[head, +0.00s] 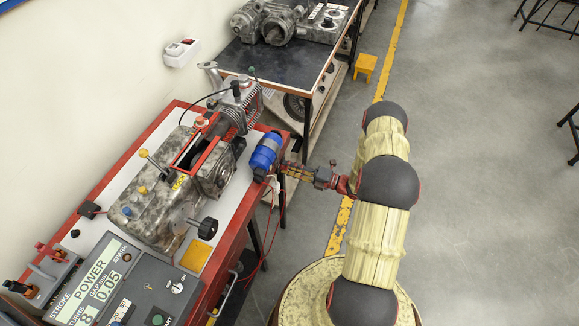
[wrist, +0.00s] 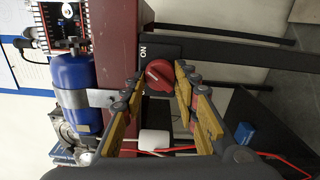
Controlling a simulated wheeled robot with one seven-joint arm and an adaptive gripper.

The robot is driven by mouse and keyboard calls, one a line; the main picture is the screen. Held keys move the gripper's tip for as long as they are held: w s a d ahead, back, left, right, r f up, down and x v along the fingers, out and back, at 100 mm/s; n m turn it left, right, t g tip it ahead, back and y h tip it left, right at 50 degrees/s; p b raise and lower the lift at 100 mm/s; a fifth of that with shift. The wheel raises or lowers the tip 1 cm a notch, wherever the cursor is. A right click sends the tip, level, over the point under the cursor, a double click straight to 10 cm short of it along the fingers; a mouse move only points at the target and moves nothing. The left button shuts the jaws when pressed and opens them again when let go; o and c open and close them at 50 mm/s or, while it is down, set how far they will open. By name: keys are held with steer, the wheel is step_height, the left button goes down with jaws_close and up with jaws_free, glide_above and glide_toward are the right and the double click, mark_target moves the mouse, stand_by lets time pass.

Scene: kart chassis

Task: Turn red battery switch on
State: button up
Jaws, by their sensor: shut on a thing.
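The red battery switch (wrist: 159,75) is a round red knob on a dark plate in the wrist view, on the side of the red bench frame. White "ON" lettering shows on the plate beside the knob. A pale mark on the knob lies at a slant. My gripper (wrist: 159,72) has its two yellow fingers on either side of the knob and is shut on it. In the head view my gripper (head: 290,170) is at the bench's right side, just right of the blue cylinder (head: 266,152); the knob cannot be made out there.
The red-framed bench (head: 240,222) carries an engine and a control panel (head: 120,285) with a "POWER" display. Red wires (wrist: 165,150) hang close to my gripper. A dark table (head: 282,62) stands behind.

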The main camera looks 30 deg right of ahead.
steer(key=shift+d+m, duration=0.1)
steer(key=shift+m, duration=0.5)
steer(key=o, duration=1.2)
steer(key=shift+c, duration=0.2)
steer(key=v, duration=1.2)
